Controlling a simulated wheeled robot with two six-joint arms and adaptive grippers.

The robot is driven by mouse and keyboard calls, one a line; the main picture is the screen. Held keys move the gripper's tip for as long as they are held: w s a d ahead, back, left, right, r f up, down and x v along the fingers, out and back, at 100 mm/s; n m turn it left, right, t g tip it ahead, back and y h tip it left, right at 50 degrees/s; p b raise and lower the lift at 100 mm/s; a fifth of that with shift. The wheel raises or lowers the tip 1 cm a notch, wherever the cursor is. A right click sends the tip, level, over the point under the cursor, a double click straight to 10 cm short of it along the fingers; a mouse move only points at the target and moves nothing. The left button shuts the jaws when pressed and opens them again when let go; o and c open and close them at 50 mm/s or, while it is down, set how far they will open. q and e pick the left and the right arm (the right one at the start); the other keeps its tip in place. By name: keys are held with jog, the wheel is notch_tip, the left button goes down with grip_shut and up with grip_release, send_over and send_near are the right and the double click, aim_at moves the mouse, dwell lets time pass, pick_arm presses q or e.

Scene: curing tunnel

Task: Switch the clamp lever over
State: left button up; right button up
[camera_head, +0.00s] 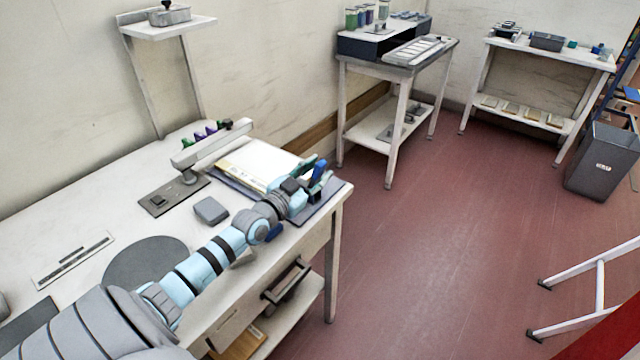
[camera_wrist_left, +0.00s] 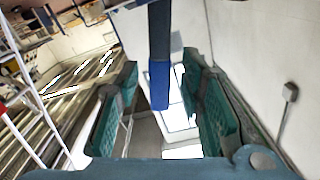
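The clamp lever (camera_head: 319,168) shows as an upright blue handle near the right end of the workbench. In the left wrist view the lever (camera_wrist_left: 160,85) is a dark bar with a blue end, between the two green finger pads. My left gripper (camera_head: 316,175) is at the lever, with a finger on either side. In the left wrist view the left gripper (camera_wrist_left: 165,110) is open, with gaps between its pads and the lever. The lever's lower part and mount are hidden behind the gripper. My right gripper is not in view.
The workbench (camera_head: 80,215) carries a grey beam on a post (camera_head: 210,143), papers (camera_head: 258,162), a small grey box (camera_head: 211,210) and a round grey mat (camera_head: 146,262). A grey bin (camera_head: 600,165) and two further tables stand beyond. The red floor between is clear.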

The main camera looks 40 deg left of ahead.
pick_arm(q)
jog(key=shift+w+f, duration=0.15)
jog(key=shift+w, duration=0.4)
jog(key=shift+w+r+b, duration=0.25)
jog(key=shift+b, duration=0.05)
jog(key=shift+r, duration=0.1)
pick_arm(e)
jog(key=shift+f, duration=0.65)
pick_arm(q)
grip_shut()
